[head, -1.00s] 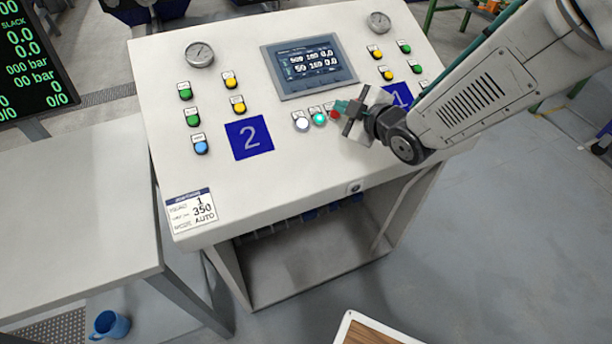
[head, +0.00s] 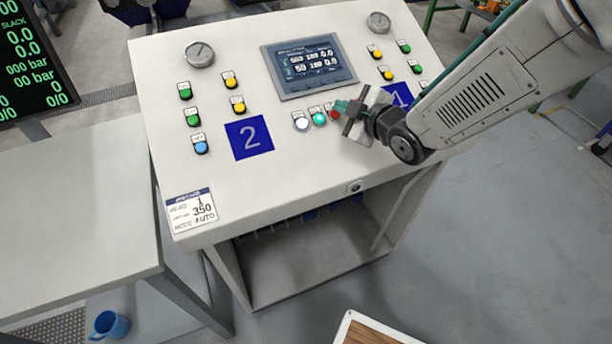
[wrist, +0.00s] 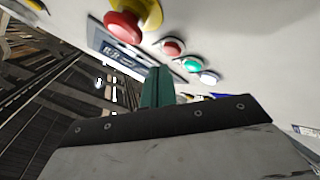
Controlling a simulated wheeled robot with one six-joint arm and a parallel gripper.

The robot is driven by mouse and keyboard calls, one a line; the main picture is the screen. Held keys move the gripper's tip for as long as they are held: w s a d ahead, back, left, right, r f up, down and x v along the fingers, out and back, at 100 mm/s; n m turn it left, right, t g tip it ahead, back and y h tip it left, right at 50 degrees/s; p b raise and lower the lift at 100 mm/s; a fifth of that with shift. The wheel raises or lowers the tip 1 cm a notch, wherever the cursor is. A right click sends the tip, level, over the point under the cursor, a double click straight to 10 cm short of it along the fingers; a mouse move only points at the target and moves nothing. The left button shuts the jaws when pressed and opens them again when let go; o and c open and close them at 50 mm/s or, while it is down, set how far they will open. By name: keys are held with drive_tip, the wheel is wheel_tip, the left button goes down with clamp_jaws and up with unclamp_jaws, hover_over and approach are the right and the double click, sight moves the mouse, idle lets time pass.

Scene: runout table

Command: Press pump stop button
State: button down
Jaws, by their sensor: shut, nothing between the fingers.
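The control panel (head: 290,165) has a row of a white button (head: 302,124), a green button (head: 319,118) and a small red button (head: 332,113) below its screen. The wrist view shows the same small red button (wrist: 172,47), green button (wrist: 191,65) and white button (wrist: 209,77). A larger red mushroom button (wrist: 125,25) on a yellow base stands beside them there; my gripper hides it in the head view. The labels are too small to read. My gripper (head: 341,105) is shut and empty, its teal fingertips (wrist: 158,72) close to the small red button; contact cannot be told.
The screen (head: 309,66) lies just above the button row. Yellow, green and blue buttons (head: 200,144) flank it, with gauges (head: 199,54) at the top. A white table (head: 75,210) stands at left, a blue mug (head: 108,324) below it.

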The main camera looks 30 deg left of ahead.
idle(0.4)
drive_tip(key=shift+w+a+f, duration=0.1)
drive_tip(key=shift+f, duration=0.3)
drive_tip(key=shift+w+a+f, duration=0.15)
drive_tip(key=shift+f, duration=0.3)
idle(0.6)
drive_tip(key=shift+r, duration=0.15)
drive_tip(key=shift+s+d+r, duration=0.25)
drive_tip(key=shift+d+r, duration=0.05)
drive_tip(key=shift+r, duration=0.4)
drive_tip(key=shift+s+d+r, duration=0.3)
drive_tip(key=shift+r, duration=0.6)
drive_tip(key=shift+s+d+r, duration=0.25)
drive_tip(key=shift+d+r, duration=0.1)
drive_tip(key=shift+r, duration=0.55)
drive_tip(key=shift+s+d+r, duration=0.3)
drive_tip(key=shift+r, duration=0.6)
